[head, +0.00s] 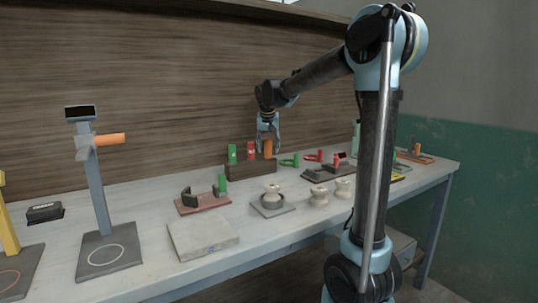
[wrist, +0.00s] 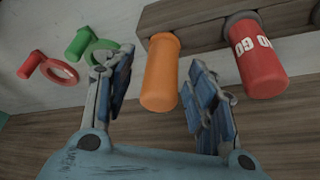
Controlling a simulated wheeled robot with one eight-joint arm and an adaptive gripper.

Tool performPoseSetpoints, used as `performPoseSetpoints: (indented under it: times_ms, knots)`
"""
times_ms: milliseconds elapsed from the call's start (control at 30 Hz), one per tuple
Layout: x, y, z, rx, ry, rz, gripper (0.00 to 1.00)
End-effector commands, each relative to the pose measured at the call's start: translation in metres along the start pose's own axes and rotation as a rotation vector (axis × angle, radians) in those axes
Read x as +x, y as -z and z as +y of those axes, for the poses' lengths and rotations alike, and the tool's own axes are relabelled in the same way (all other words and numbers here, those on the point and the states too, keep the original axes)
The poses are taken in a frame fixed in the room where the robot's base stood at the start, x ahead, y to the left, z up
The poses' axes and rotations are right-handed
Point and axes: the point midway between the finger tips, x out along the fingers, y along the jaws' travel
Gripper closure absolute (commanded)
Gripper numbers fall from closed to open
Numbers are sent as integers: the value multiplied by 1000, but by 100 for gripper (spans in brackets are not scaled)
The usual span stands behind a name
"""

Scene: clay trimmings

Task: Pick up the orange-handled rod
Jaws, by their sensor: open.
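An orange handle (head: 268,149) stands upright in a dark wooden block (head: 250,171) at the back of the bench, right of a red one and a green one. In the wrist view the orange handle (wrist: 160,75) shows between my two fingers, with a gap on each side. My gripper (head: 268,143) comes down from above at this handle; it also shows in the wrist view (wrist: 162,92), open and holding nothing. The rod below the handle is hidden in the block. Another orange handle (head: 110,139) sticks out sideways from a grey stand (head: 96,190) at the left.
A red handle with white lettering (wrist: 258,55) stands beside the orange one in the block. Green (head: 290,161) and red (head: 314,156) ringed pieces lie to the right. Pale spools (head: 319,196) and a grey slab (head: 203,239) lie nearer the front. The wall panel is close behind.

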Motion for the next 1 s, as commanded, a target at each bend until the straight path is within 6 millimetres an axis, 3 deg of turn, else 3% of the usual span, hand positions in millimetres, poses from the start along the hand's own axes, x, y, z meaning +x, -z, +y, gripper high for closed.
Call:
performPoseSetpoints:
  times_ms: [267, 400, 500, 833, 1000]
  knots:
    - [2, 0, 0, 1, 0, 0, 51]
    - [2, 0, 1, 1, 0, 0, 83]
    - [2, 0, 1, 2, 0, 0, 100]
    - [-1, 2, 2, 2, -1, 0, 100]
    - [-18, 8, 2, 2, -1, 0, 100]
